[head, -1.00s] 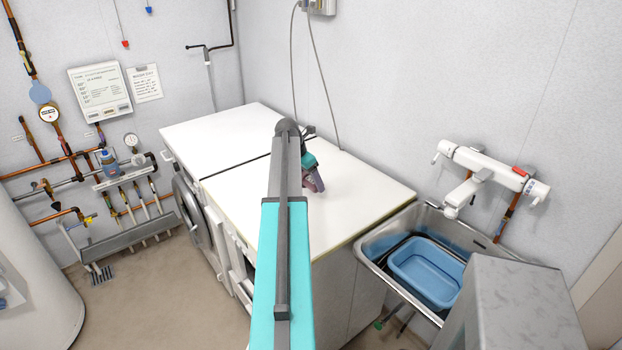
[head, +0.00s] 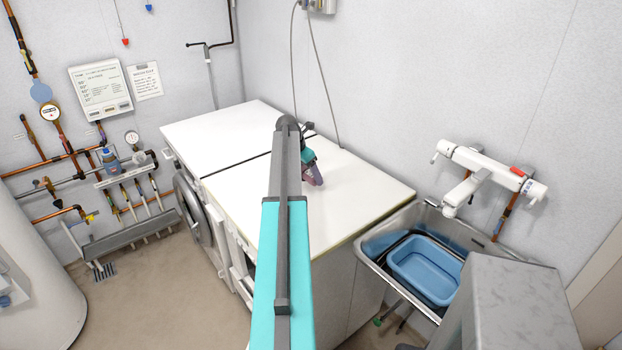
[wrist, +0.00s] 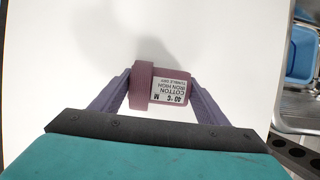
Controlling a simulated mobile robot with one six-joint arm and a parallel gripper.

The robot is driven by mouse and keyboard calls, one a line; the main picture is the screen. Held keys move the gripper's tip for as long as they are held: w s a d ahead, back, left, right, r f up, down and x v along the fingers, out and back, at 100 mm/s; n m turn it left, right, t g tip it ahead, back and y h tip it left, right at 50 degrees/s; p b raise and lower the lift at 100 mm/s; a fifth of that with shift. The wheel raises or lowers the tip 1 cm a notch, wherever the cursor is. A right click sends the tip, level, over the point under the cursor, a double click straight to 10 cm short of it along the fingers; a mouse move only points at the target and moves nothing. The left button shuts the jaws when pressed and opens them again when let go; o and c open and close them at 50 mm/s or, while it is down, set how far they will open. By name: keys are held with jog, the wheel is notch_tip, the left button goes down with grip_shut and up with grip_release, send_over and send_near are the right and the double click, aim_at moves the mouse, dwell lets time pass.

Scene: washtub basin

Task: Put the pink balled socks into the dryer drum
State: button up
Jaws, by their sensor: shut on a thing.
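The pink balled socks (wrist: 175,88) show in the wrist view as a dusky pink roll with a ribbed cuff and a white care label. My gripper (wrist: 162,85) is shut on them, with one purple finger at each side. In the head view my gripper (head: 312,178) is over the white worktop, partly hidden by my arm; the socks are hard to tell from the fingers there. A front-loading machine (head: 187,210) with a round grey door stands under the worktop at the left. I cannot tell whether it is the dryer, and no drum interior is visible.
The white worktop (head: 220,135) is otherwise clear. A steel sink (head: 373,243) with a blue basin (head: 425,272) is at the right, below a white wall tap (head: 490,165). Pipes and a white tank (head: 30,270) are at the left. Bare floor (head: 160,290) lies in front.

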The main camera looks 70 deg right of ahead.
jog(key=shift+f+p, duration=0.65)
jog(key=shift+f, duration=0.9)
jog(key=shift+f, duration=0.1)
jog(key=o, duration=1.1)
jog(key=shift+r, duration=0.2)
jog(key=shift+b+v, duration=1.6)
jog(key=shift+v, duration=4.35)
jog(key=shift+o, duration=0.6)
jog(key=shift+a, duration=0.1)
